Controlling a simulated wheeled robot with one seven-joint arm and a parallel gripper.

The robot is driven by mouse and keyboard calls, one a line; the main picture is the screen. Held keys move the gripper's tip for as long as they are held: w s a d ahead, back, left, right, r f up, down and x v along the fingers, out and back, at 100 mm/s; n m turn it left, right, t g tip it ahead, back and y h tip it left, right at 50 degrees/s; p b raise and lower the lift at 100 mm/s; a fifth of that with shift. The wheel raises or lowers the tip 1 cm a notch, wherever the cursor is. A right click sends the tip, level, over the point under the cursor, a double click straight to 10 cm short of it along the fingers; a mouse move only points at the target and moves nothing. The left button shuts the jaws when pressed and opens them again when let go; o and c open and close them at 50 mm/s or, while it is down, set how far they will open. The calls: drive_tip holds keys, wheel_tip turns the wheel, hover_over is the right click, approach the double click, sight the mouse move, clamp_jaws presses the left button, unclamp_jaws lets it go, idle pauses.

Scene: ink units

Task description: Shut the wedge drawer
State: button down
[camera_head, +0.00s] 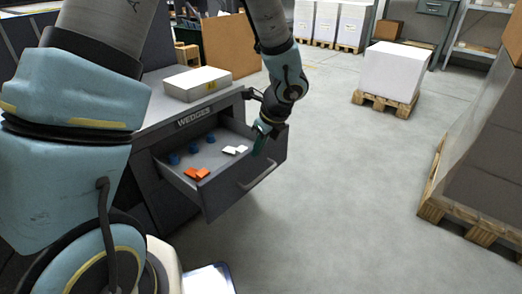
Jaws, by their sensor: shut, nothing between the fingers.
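The wedge drawer (225,200) stands pulled out from a dark grey cabinet (150,205) under a label reading WEDGES (194,117). Inside it lie orange wedges (197,174), white wedges (235,150) and several blue round pieces (174,158). A bar handle (262,175) runs along the drawer's front. My gripper (259,138) is shut and empty at the drawer's far right end, by the top of the front panel. I cannot tell whether it touches the panel. My wrist partly hides that end.
A white box (197,83) lies on the cabinet top. Open grey floor (330,200) spreads in front of the drawer and to the right. White stacks on pallets (386,101) stand behind, and a pallet with a wrapped load (480,170) stands at the right edge.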

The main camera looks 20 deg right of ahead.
drive_tip(key=shift+w+a, duration=0.1)
drive_tip(key=w+a+p, duration=0.6)
drive_tip(key=w, duration=0.4)
drive_tip(key=w+a+p, duration=0.6)
drive_tip(key=w, duration=0.5)
drive_tip(key=shift+w+p, duration=0.25)
drive_tip(key=shift+p, duration=0.15)
